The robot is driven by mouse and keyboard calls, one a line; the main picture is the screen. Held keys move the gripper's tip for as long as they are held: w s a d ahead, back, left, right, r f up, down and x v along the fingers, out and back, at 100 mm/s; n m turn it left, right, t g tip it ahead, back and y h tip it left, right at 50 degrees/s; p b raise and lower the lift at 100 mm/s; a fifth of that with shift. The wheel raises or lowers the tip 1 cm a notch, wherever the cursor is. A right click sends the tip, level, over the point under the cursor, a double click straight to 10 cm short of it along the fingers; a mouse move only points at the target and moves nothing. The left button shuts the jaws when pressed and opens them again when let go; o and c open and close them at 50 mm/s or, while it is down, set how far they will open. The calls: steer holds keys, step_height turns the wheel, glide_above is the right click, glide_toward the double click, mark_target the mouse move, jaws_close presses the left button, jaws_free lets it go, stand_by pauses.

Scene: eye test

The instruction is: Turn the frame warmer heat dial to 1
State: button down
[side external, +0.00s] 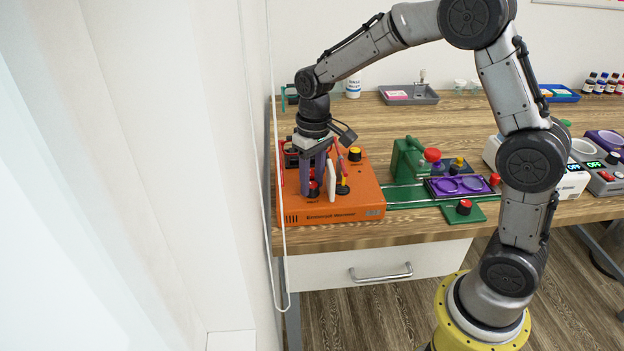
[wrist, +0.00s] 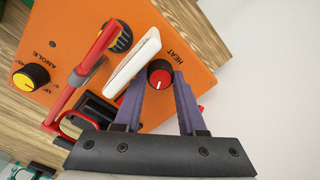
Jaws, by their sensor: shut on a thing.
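The frame warmer is an orange box (side external: 350,208) at the front left of the table; its orange top (wrist: 205,48) fills much of the wrist view. The heat dial (wrist: 160,74) is black with a red cap, beside the printed word HEAT. It also shows low between my fingers in the side view (side external: 314,189). My gripper (wrist: 158,78) points down at it, its two purple fingers (side external: 312,182) on either side of the dial and shut on it. The dial's scale numbers and pointer setting cannot be read.
A white upright piece (wrist: 132,60) and a red-handled part (wrist: 88,70) stand close beside the fingers. A yellow-capped angle dial (wrist: 31,76) sits farther off on the box. A green device (side external: 407,158) and a purple tray (side external: 436,190) stand to the right.

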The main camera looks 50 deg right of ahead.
mark_target(314, 183)
steer(key=shift+r, duration=0.1)
steer(key=shift+c, duration=2.4)
jaws_free()
step_height(314, 183, up, 14)
steer(key=shift+d, duration=0.25)
